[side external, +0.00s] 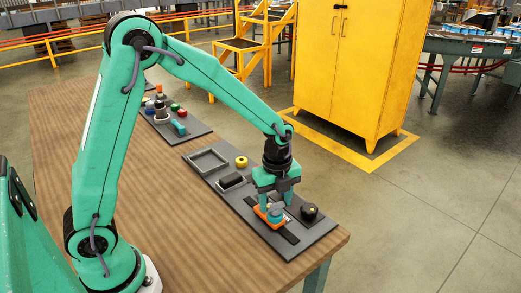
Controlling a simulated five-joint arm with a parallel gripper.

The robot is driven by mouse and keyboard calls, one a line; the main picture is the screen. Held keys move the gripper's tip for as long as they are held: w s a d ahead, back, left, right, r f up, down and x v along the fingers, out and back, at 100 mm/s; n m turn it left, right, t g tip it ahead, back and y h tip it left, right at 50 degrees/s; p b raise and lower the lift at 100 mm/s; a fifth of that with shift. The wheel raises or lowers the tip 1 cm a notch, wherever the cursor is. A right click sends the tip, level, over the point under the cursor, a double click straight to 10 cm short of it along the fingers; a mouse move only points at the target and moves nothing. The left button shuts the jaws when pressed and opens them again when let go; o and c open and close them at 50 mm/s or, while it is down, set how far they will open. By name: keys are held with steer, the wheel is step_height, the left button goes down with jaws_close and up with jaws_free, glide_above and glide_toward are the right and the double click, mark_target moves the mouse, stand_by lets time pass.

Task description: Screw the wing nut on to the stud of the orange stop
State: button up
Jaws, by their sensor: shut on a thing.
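My gripper (276,203) points straight down over the right part of the grey board (312,241). It is shut on a small blue-teal piece, which I take to be the wing nut (276,212), low between the fingertips. The orange stop (262,214) lies directly under the gripper, on a dark slotted strip (288,234) of the board. The stud is hidden by the fingers and the piece. I cannot tell how far the nut sits down on it.
A black knob (309,212) stands close to the right of my gripper. A grey tray (208,161), a black block (232,181) and a yellow round part (241,162) are further back. A second board (188,131) holds coloured parts. The wooden table (150,200) is clear in front.

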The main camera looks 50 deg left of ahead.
steer(key=m, duration=0.3)
steer(key=shift+s+a+m, duration=0.1)
steer(key=shift+a+m, duration=0.05)
steer(key=shift+m, duration=1.35)
jaws_close()
steer(key=shift+m, duration=0.5)
steer(key=o, duration=1.3)
jaws_free()
steer(key=shift+c, duration=0.7)
steer(key=shift+r, duration=0.1)
steer(key=shift+r, duration=1.7)
steer(key=shift+n, duration=0.3)
